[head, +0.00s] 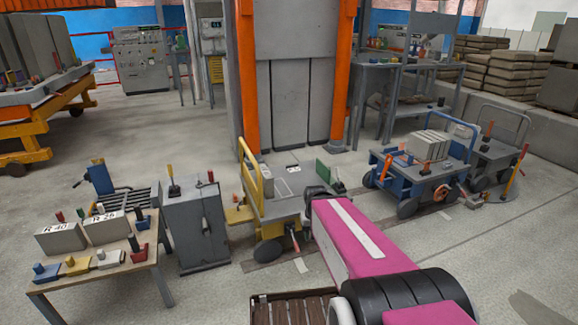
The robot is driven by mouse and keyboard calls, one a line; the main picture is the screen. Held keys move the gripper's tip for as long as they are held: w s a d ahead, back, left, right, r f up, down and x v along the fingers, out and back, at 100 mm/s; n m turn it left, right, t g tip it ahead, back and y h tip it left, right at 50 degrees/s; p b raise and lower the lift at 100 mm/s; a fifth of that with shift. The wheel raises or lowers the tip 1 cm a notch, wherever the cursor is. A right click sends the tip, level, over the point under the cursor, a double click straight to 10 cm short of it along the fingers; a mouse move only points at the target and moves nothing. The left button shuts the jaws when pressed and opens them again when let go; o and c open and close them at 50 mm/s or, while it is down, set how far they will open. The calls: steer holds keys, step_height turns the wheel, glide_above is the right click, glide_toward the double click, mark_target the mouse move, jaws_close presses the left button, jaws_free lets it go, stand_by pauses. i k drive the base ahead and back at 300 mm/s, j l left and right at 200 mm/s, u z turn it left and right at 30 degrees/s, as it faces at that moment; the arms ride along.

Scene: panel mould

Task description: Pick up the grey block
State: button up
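Two light grey blocks lie on the wooden table at the lower left, one marked "R 40" (61,238) and one that seems marked "R 25" (106,229). In front of them is a small pale grey piece with a knob (110,259), in a row with blue, yellow and red ones. Several grey slabs (428,146) also stand on the blue cart at the right. I cannot tell which of these is the grey block. My pink arm reaches in from the lower right, well apart from the table.
A grey cabinet (196,228) stands right of the wooden table (95,274). A yellow-handled cart (275,195) stands between the cabinet and my arm. A slatted wooden surface (292,311) is at the bottom. The floor behind the cabinet is open.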

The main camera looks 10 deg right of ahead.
mark_target(67, 237)
steer(key=i+l+u, duration=0.15)
steer(key=l, duration=0.3)
steer(key=i+l+u, duration=0.2)
steer(key=l, duration=0.3)
steer(key=i+l+u, duration=0.15)
steer(key=l, duration=0.4)
steer(key=i+l+u, duration=0.15)
steer(key=l, duration=0.4)
steer(key=i+l+u, duration=0.15)
steer(key=l, duration=0.4)
steer(key=i+l+u, duration=0.2)
steer(key=l, duration=0.35)
steer(key=k+j, duration=0.65)
steer(key=j, duration=0.25)
steer(key=j+u, duration=0.1)
steer(key=j, duration=0.9)
steer(key=j+u, duration=0.1)
steer(key=j, duration=0.9)
steer(key=i+j+u, duration=0.1)
steer(key=i+j, duration=0.5)
steer(key=j, duration=0.2)
steer(key=i+j+u, duration=0.15)
steer(key=i+j, duration=0.45)
steer(key=j, duration=0.15)
steer(key=i+j+z, duration=0.15)
steer(key=i+j, duration=0.2)
steer(key=i, duration=0.2)
steer(key=k+j+z, duration=0.1)
steer(key=j+z, duration=0.25)
